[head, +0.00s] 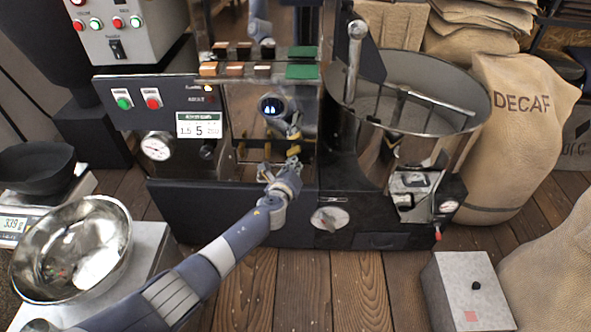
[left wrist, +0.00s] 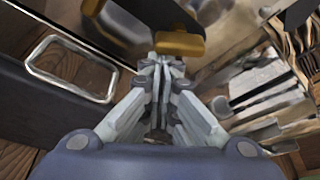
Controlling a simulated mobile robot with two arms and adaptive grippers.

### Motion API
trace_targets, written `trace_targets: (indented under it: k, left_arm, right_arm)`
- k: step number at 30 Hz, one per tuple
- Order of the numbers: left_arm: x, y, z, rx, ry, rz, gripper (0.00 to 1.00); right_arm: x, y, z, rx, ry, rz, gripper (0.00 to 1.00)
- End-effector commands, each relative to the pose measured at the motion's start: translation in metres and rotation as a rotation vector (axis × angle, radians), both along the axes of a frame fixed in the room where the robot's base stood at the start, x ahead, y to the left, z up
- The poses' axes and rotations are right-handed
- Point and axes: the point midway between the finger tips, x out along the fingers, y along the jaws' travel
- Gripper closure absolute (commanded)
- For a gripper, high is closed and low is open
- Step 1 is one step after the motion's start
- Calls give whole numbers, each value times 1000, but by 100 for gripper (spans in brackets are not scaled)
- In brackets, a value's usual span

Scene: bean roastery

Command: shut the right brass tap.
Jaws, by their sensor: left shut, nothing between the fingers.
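The right brass tap (head: 293,151) is a small yellow piece low on the shiny front panel of the roaster. My left gripper (head: 279,166) is right in front of and just below it, shut and empty. In the left wrist view a brass-coloured bar (left wrist: 180,43) lies just beyond the closed fingertips (left wrist: 167,62). I cannot tell whether they touch it. The tap's stem and exact handle angle are partly hidden. Another small brass piece (head: 241,150) shows to the left on the same machine. My right gripper is not in view.
A steel bowl (head: 72,250) stands at left. A grey box (head: 468,292) is on the floor at right. The plank floor in front is clear.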

Motion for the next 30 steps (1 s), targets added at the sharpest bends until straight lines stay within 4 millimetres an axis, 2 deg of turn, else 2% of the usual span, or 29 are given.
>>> trace_targets:
  k: [12, 30]
  left_arm:
    - [7, 11, 3, -3, -1, 3, 100]
    - [7, 15, 6, -3, -3, 4, 100]
  right_arm:
    - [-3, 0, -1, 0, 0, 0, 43]
    - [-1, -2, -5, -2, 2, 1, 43]
